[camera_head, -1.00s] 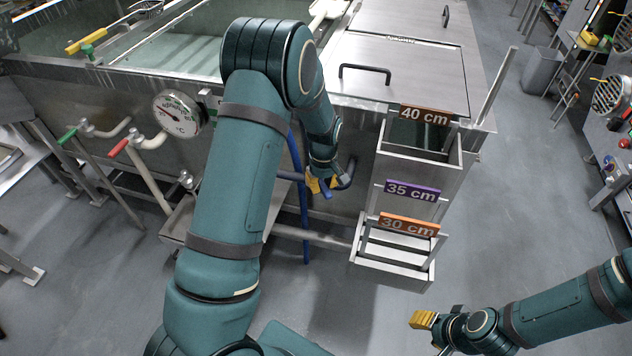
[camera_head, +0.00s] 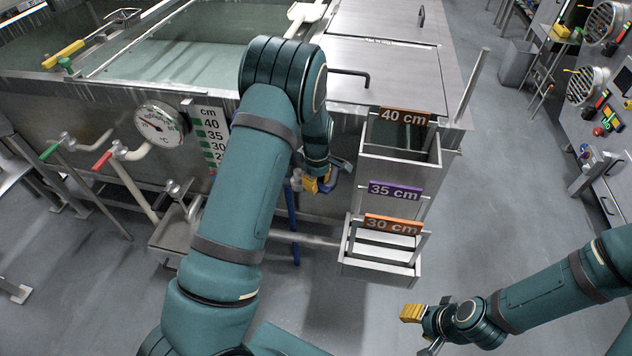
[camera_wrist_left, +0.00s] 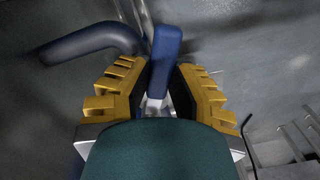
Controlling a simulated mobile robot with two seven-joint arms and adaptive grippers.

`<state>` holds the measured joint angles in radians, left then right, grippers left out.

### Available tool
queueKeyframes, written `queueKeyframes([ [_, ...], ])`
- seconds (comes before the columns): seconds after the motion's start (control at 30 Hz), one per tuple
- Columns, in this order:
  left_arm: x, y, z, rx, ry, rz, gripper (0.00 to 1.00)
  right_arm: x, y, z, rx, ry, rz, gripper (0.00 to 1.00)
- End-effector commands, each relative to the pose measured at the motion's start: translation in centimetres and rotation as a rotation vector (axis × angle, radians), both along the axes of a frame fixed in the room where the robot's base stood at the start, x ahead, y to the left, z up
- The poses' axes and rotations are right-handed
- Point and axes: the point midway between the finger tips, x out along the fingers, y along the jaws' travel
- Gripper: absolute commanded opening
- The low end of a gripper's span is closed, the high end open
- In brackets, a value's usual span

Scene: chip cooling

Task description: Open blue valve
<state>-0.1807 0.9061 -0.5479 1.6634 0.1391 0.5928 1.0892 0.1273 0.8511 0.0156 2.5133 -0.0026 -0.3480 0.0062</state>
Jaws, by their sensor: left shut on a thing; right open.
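The blue valve's handle (camera_wrist_left: 165,58) stands between the yellow fingers of my left gripper (camera_wrist_left: 158,88) in the left wrist view. The gripper is shut on it. A thick curved dark blue pipe (camera_wrist_left: 92,42) lies just to the left of the handle there. In the head view my left gripper (camera_head: 321,182) is low at the tank's front, with blue (camera_head: 331,177) showing beside its yellow fingers. My arm and fingers hide most of the valve, so its exact angle is unclear. My right gripper (camera_head: 422,330) is open and empty above the floor.
The steel tank has a dial gauge (camera_head: 160,125), a level scale (camera_head: 211,135), a red-handled valve (camera_head: 103,160) and a green-handled valve (camera_head: 50,151). A blue pipe (camera_head: 292,225) runs down beside my left gripper. The stepped overflow box (camera_head: 375,265) stands close on the right.

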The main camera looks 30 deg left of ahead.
Motion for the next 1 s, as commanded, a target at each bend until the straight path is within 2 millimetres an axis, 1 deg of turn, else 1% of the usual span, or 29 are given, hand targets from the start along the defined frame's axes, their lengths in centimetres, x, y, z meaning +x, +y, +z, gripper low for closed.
queueKeyframes([
  [0.23, -0.1, -0.1, -0.2, -0.001, 0.004, -0.002, 0.00, 0.0, 0.0, 0.0, 0.000, -0.001, 0.000, 0.47],
  [0.27, -0.1, -0.1, -0.2, -0.001, 0.004, -0.002, 0.30, 0.0, 0.0, 0.0, 0.000, -0.001, 0.000, 0.47],
  [0.3, -0.1, -0.1, -0.2, -0.001, 0.004, -0.002, 0.44, 0.0, 0.0, 0.0, 0.000, -0.001, 0.000, 0.47],
  [0.33, -0.1, -0.1, -0.2, -0.001, 0.004, -0.002, 0.53, 0.0, 0.0, 0.0, 0.000, -0.001, 0.000, 0.47],
  [0.63, 0.0, 0.0, 0.0, 0.000, 0.001, -0.002, 0.53, 0.0, 0.0, 0.0, 0.000, 0.000, 0.000, 0.47],
  [0.73, 0.0, 0.0, 0.5, 0.000, -0.001, -0.002, 0.53, 0.0, 0.0, 0.0, 0.000, 0.000, 0.000, 0.47],
  [0.87, 0.1, -0.1, 2.3, 0.000, -0.003, -0.004, 0.53, 0.0, 0.0, 0.0, 0.000, 0.000, 0.000, 0.47],
  [1.0, 0.1, -0.1, 5.2, -0.001, -0.003, -0.002, 0.53, 0.0, 0.0, 0.0, 0.000, 0.000, 0.000, 0.47],
])
